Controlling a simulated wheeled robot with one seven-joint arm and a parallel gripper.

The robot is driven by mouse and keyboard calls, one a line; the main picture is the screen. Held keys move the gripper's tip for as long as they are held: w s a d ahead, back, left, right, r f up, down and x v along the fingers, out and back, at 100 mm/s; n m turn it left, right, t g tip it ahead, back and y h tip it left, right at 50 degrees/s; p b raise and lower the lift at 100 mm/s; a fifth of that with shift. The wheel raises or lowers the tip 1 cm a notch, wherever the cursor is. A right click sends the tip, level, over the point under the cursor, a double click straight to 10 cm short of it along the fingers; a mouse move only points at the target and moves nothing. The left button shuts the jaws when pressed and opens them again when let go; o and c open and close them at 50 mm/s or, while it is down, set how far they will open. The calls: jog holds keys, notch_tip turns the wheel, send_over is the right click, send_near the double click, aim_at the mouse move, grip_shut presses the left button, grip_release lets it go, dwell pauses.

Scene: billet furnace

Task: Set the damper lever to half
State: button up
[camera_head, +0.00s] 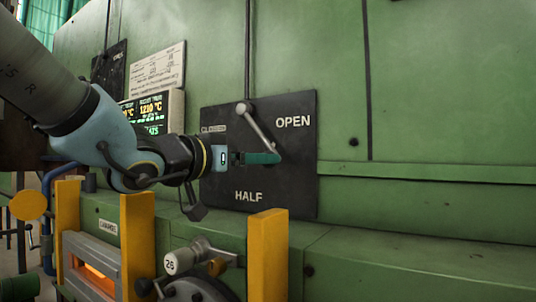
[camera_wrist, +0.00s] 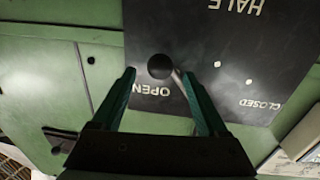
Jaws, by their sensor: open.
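The damper lever (camera_head: 259,127) is a grey rod on a black plate (camera_head: 222,190) marked CLOSED at left, HALF at bottom and OPEN at right. It slants down and right from its upper end, on the OPEN side. Its lower end is hidden behind my gripper (camera_head: 276,158) in the head view. In the wrist view, the lever's dark round knob (camera_wrist: 159,66) lies between the green fingertips of my gripper (camera_wrist: 158,74), near the word OPEN. My gripper is open, with a gap at each side of the knob. Part of the rod is hidden by the right finger.
A lit display (camera_head: 152,108) and a paper sheet (camera_head: 158,70) are behind my arm. Yellow posts (camera_head: 268,255) and a handled valve (camera_head: 190,257) stand below the plate. A glowing furnace opening (camera_head: 98,280) is at lower left. The green wall to the right is clear.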

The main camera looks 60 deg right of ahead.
jog(key=shift+s+d+p, duration=0.15)
jog(key=shift+d+p, duration=0.15)
jog(key=shift+d, duration=0.9)
jog(key=shift+s+d+p, duration=0.1)
jog(key=shift+d+p, duration=0.15)
jog(key=shift+d, duration=0.9)
grip_shut()
